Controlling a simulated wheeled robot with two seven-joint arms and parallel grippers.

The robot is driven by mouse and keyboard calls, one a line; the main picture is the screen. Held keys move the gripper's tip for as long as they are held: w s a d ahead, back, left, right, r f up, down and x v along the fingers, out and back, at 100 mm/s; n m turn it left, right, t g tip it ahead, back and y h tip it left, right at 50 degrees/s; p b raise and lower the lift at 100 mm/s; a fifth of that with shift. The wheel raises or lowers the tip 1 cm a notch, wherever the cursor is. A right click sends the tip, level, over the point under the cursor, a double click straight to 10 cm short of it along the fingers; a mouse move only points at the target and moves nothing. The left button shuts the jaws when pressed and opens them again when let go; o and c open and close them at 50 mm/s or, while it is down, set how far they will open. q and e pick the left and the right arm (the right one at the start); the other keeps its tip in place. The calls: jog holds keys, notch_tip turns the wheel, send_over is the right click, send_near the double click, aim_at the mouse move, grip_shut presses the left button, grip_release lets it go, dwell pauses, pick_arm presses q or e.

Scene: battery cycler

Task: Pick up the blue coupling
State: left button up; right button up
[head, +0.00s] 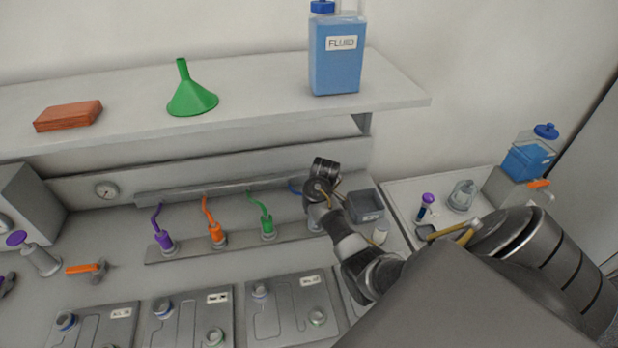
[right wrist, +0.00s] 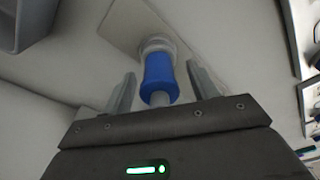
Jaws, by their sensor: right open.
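The blue coupling (right wrist: 159,77) shows in the right wrist view, joined to a pale round fitting on a light plate. My right gripper (right wrist: 162,72) is open, with one finger on each side of the coupling and a visible gap on both sides. The fingers do not close on it. In the head view my right arm (head: 345,240) reaches over the bench and hides most of the coupling.
Purple (head: 166,240), orange (head: 217,233) and green (head: 267,226) couplings stand in a row to the left. A grey bin (head: 366,206) is close to the right. A shelf (head: 250,120) overhangs the back. Several labelled grey units (head: 290,312) lie in front.

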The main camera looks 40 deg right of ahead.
jog(key=shift+f, duration=0.3)
jog(key=shift+c, duration=0.5)
jog(key=c, duration=1.1)
jog(key=shift+o, duration=0.2)
jog(key=shift+r, duration=0.1)
